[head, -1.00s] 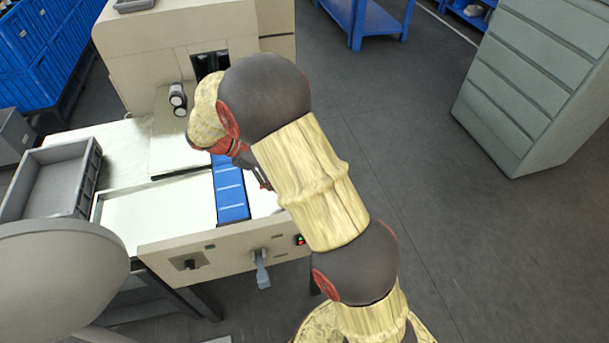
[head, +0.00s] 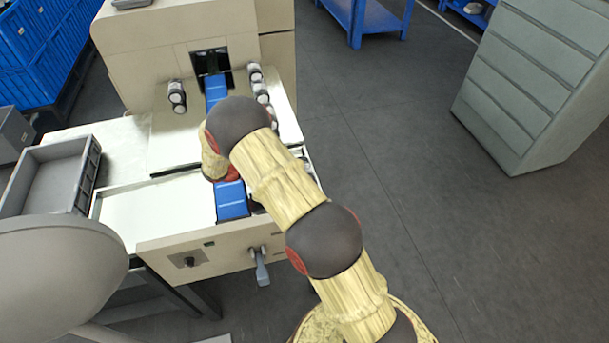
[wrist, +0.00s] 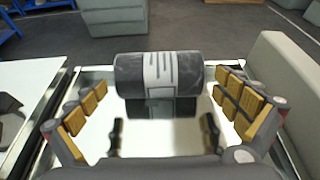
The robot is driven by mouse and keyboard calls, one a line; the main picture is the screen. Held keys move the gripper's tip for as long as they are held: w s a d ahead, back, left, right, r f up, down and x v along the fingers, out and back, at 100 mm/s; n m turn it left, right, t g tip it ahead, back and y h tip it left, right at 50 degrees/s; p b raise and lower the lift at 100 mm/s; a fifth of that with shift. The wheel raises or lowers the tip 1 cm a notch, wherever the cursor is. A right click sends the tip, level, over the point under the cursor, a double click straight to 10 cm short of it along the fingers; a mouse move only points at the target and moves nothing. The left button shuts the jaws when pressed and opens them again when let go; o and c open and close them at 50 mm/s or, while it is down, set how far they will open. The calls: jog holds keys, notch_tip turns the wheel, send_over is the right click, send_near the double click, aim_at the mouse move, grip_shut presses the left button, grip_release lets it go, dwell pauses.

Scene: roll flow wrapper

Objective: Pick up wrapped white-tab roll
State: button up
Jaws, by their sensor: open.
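A dark cylindrical roll (wrist: 130,76) with a white striped band around its middle lies crosswise ahead in the wrist view. In the head view my arm hides the gripper and this roll. The blue conveyor belt (head: 231,200) runs on both sides of my wrist.
The wrapper machine (head: 150,55) stands at the back, its dark opening over the belt. A grey crate (head: 45,175) sits at left. A white work surface (head: 160,210) is clear.

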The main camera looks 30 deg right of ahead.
jog(key=b+x, duration=0.1)
jog(key=x, duration=0.2)
jog(key=shift+d+f, duration=0.15)
jog(key=shift+d, duration=0.1)
jog(key=c, duration=0.3)
jog(key=c, duration=1.1)
